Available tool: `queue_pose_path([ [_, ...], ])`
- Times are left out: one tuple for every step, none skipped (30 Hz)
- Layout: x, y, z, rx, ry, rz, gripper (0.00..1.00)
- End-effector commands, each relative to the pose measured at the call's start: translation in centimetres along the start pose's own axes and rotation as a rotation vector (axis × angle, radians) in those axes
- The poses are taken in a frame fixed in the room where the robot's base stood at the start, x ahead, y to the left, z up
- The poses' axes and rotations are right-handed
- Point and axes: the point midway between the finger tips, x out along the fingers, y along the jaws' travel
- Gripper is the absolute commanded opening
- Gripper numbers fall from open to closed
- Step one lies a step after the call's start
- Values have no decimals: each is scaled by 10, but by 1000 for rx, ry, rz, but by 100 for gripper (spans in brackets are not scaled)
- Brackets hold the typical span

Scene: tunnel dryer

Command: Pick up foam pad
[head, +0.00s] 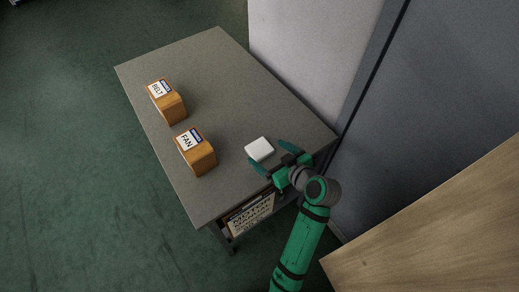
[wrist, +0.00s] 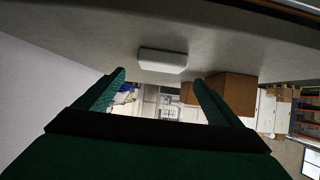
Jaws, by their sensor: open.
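The foam pad (head: 259,149) is a small white block lying flat on the grey table (head: 222,68), near its right edge. My gripper (head: 270,156) is open beside the pad, with one finger on the near side and the other toward the right. In the wrist view the pad (wrist: 163,60) lies ahead, between and beyond the two fingertips (wrist: 160,77). Nothing is held. I cannot tell whether a finger touches the pad.
Two wooden blocks, labelled FAN (head: 197,154) and BELT (head: 168,103), stand on the table to the left. A tall pale panel (head: 312,50) rises along the table's right side. A wooden surface (head: 440,230) is at lower right. The far tabletop is clear.

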Motion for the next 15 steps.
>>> queue_pose_path([
  [6, -1, 1, 0, -1, -4, 89],
  [9, -1, 2, 0, 0, -3, 89],
  [15, -2, 3, 0, 0, -4, 89],
  [20, -2, 4, 0, -1, -5, 89],
  [24, -2, 5, 0, 0, -5, 89],
  [29, -3, 6, -1, -1, -4, 89],
  [34, -2, 6, -1, -1, -4, 89],
  [37, -2, 6, -1, 0, -3, 89],
  [41, -2, 6, -1, 0, -3, 89],
  [44, -2, 6, -1, 0, -3, 89],
  [46, -2, 6, -1, 0, -2, 89],
  [48, -2, 6, -1, 0, -2, 89],
  [48, -2, 6, -1, 0, -2, 89],
  [49, -2, 6, -1, 0, -1, 89],
  [49, -2, 6, -1, 0, -1, 89],
])
